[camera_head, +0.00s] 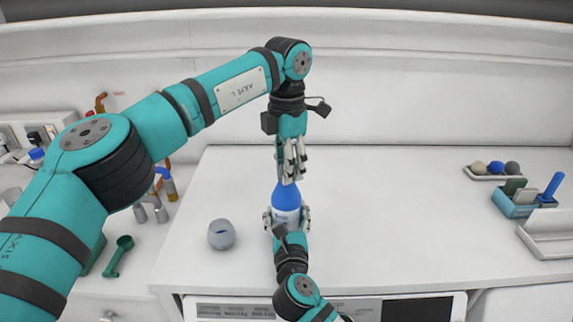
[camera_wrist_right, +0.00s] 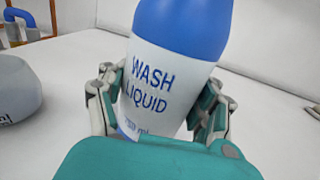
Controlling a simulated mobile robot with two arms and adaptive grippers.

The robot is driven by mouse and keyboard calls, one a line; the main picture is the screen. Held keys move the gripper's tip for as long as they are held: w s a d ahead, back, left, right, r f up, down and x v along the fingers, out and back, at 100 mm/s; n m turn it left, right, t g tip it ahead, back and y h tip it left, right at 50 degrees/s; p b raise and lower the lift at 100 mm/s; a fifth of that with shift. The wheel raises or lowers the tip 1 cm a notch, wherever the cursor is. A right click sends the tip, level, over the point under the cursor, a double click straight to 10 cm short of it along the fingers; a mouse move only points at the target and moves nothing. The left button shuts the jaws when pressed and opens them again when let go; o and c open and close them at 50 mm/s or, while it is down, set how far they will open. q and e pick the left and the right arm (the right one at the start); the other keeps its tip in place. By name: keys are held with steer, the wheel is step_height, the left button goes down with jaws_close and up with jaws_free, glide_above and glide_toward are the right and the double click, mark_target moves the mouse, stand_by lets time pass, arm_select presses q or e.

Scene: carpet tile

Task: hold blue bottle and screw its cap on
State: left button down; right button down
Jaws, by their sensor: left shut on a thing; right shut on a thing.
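The blue bottle (camera_head: 287,196) stands upright on the white table, with a blue upper part and a white label. In the right wrist view the bottle (camera_wrist_right: 180,60) reads "WASH LIQUID" and its top is out of frame. My right gripper (camera_head: 288,219) is shut around its lower body from the front, with a finger on each side; both fingers of the gripper (camera_wrist_right: 160,108) show in the wrist view. My left gripper (camera_head: 290,178) points down directly above the bottle's neck. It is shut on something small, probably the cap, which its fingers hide. I cannot tell whether this touches the neck.
A grey round cup (camera_head: 221,235) stands left of the bottle. At the right are a tray with several balls (camera_head: 494,169), a teal caddy (camera_head: 515,201) and a white tray (camera_head: 548,238). A green scoop (camera_head: 118,255) lies at the left. The table right of the bottle is clear.

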arm_select(q)
steer(key=m, duration=0.6)
steer(key=c, duration=0.8)
jaws_free()
steer(key=shift+o, duration=0.2)
step_height(320, 180, up, 12)
arm_select(e)
steer(key=shift+c, duration=0.6)
jaws_free()
